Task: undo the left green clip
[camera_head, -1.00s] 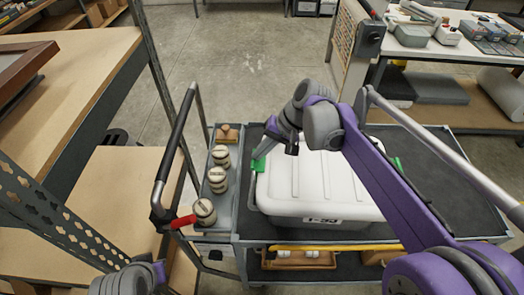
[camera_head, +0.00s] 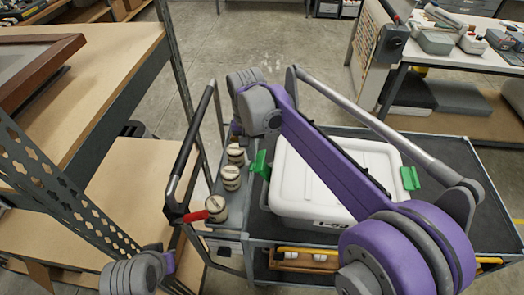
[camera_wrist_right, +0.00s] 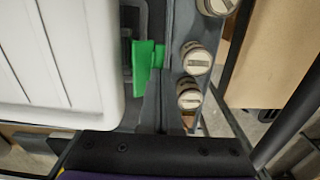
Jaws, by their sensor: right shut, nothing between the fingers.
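A white lidded crate (camera_head: 318,172) stands on the dark top of a cart. Its left green clip (camera_head: 259,165) sticks out from the crate's left side; its right green clip (camera_head: 410,178) sits against the right side. In the right wrist view the left clip (camera_wrist_right: 146,62) stands angled outward beside the crate wall. My right gripper (camera_wrist_right: 160,88) is shut and empty, at the clip's near end; I cannot tell whether they touch. In the head view my right arm hides its fingertips and part of the lid.
Several lidded jars (camera_head: 231,177) stand in a narrow tray left of the crate, close to my right gripper. The cart's black handle (camera_head: 190,150) with a red grip rises farther left. A wooden shelf unit (camera_head: 110,190) borders the left. The floor behind is clear.

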